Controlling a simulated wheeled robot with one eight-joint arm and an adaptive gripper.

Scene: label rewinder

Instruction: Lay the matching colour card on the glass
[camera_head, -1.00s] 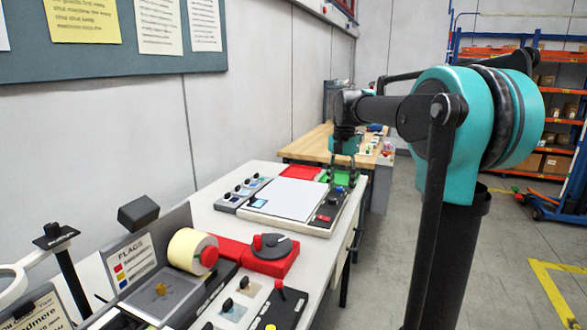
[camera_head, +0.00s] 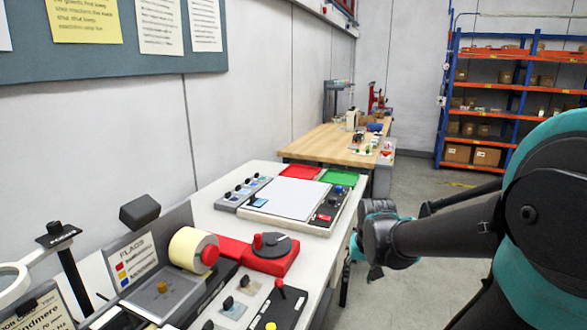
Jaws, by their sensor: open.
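A flat unit with a pale glass-like panel (camera_head: 292,198) lies on the white table; which surface the task calls the glass is not certain. A small light-blue card or display (camera_head: 258,202) shows at the panel's near left corner. A grey rack (camera_head: 243,193) with several black-knobbed, bluish colour cards stands along the panel's left side. Their exact shades are too small to tell apart. My gripper (camera_head: 358,258) is off the table's right edge, to the right of and nearer than the panel. It is open, with nothing visible in it; my wrist partly hides the fingers.
A red tray (camera_head: 300,171) and a green tray (camera_head: 339,177) lie behind the panel. A red base with a dark dial (camera_head: 270,250), a yellow roll (camera_head: 190,248) and several knobbed plates crowd the near table.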

